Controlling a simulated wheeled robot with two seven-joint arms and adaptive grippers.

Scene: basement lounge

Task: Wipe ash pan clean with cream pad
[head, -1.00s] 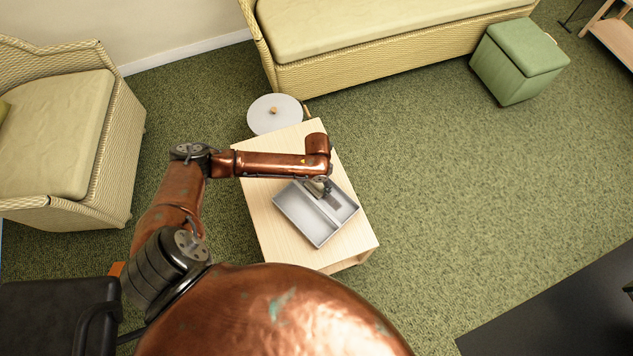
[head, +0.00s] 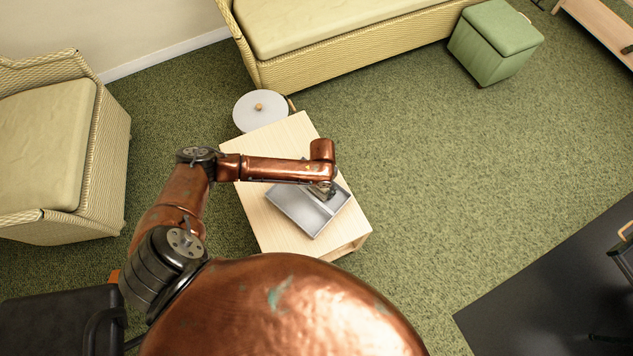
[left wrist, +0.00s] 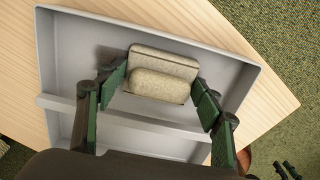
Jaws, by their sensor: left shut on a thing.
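The ash pan (head: 290,207) is a shallow grey tray with a low divider, lying on a light wooden table. It fills much of the left wrist view (left wrist: 68,55). The cream pad (left wrist: 163,84), a block with a rounded raised grip, is on or just above the pan floor in the larger compartment. My left gripper (left wrist: 160,92) is shut on it, a finger at each side; in the head view the gripper (head: 323,192) is over the pan's far right part. A dark patch (left wrist: 108,58) lies beside the pad; I cannot tell if it is ash or shadow.
The table (head: 262,222) has bare wood around the pan. A round grey-white lid-like disc (head: 257,112) is beyond its far end. A wicker armchair (head: 50,150), a sofa (head: 330,30) and a green ottoman (head: 495,45) stand around. Carpet to the right is open.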

